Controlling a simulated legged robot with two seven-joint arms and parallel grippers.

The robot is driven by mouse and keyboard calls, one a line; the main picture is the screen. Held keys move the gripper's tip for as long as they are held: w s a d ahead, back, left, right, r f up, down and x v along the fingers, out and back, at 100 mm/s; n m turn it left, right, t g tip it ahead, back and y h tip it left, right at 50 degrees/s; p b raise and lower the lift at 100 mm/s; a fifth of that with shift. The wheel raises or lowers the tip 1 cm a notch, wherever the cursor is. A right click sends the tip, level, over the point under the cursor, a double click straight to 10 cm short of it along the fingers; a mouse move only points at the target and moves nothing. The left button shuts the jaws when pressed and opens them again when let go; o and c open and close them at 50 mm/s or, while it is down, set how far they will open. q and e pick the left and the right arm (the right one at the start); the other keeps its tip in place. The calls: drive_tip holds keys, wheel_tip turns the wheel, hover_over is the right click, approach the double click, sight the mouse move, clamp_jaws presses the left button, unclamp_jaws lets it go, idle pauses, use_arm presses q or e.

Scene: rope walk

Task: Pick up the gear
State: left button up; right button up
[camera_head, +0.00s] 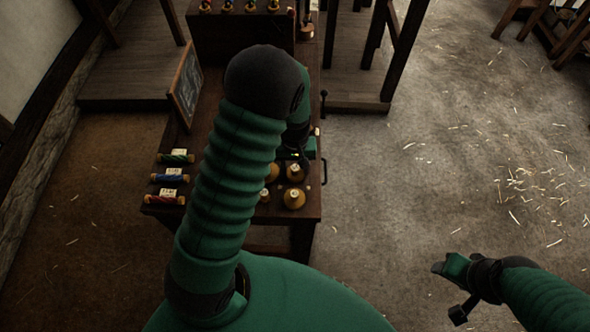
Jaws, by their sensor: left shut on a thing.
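My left arm reaches across the workbench (225,200). My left gripper (297,157) is low over the bench's right part, mostly hidden behind my arm and wrist. It is shut on a small dark thing, too covered and dim to make out its shape. I cannot make out a gear for certain anywhere in view. My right gripper (452,288) is at the lower right, over bare floor and away from the bench.
Round brownish weights or bobbins (294,198) stand just below the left gripper. Labelled spools of coloured thread (168,178) line the bench's left edge. A slate board (186,85) stands behind them. A dark handle (324,172) sticks out at the right edge. The floor at right is clear, with straw.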

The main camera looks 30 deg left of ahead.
sight(296, 166)
use_arm(q)
drive_tip(key=shift+d, duration=0.2)
drive_tip(key=shift+c, duration=0.4)
wheel_tip(296, 166, up, 11)
drive_tip(key=shift+f+p, duration=0.1)
drive_tip(key=shift+p, duration=0.6)
wheel_tip(296, 166, up, 3)
drive_tip(key=p, duration=0.3)
drive_tip(key=shift+a+p, duration=0.1)
drive_tip(key=shift+p, duration=0.2)
